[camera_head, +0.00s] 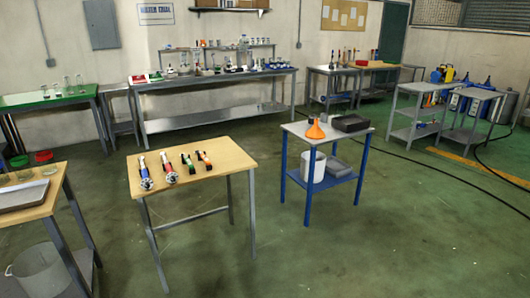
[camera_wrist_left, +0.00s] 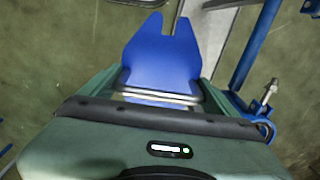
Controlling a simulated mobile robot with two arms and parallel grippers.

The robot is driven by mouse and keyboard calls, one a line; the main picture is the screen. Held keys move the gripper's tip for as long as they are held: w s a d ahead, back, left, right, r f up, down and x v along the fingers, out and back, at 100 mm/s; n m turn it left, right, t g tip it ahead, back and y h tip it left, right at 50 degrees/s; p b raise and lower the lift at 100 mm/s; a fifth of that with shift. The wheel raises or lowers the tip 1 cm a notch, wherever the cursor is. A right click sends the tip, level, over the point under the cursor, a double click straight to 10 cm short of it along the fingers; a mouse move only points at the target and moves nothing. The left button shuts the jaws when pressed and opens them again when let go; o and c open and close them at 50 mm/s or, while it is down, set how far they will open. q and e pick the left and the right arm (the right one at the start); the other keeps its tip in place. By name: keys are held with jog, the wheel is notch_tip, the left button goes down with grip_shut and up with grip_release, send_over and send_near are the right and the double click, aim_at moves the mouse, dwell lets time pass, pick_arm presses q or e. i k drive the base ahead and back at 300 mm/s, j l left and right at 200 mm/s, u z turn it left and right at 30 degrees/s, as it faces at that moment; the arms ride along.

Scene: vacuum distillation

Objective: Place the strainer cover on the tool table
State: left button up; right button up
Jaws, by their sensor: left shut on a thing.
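In the left wrist view my left gripper (camera_wrist_left: 158,92) is shut on a flat blue piece (camera_wrist_left: 160,52) with a notch in its far edge. I cannot tell from this view whether this is the strainer cover. The head view shows neither of my grippers. A wooden-topped table (camera_head: 226,160) with grey legs stands left of centre in the head view and appears to be the tool table.
A blue-legged cart (camera_head: 295,128) right of centre carries an orange funnel (camera_head: 315,131) and a dark tray (camera_head: 351,124). A white bucket (camera_head: 313,170) is on its lower shelf. A blue post (camera_wrist_left: 253,45) stands close right of my left gripper. Open floor surrounds both tables.

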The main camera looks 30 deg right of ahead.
aim_at(227, 153)
jog(key=i+z, duration=0.15)
jog(key=z, duration=0.25)
jog(key=i+z, duration=0.2)
jog(key=z, duration=0.15)
jog(key=i+j+z, duration=0.1)
jog(key=z, duration=0.3)
jog(key=i+j+z, duration=0.15)
jog(key=z, duration=0.25)
jog(key=i+j+z, duration=0.2)
jog(key=i+j, duration=0.2)
jog(key=j, duration=0.2)
jog(key=i+j+z, duration=0.15)
jog(key=j, duration=0.2)
jog(key=i+j+z, duration=0.1)
jog(key=j, duration=0.25)
jog(key=i+j+z, duration=0.1)
jog(key=i+j, duration=0.2)
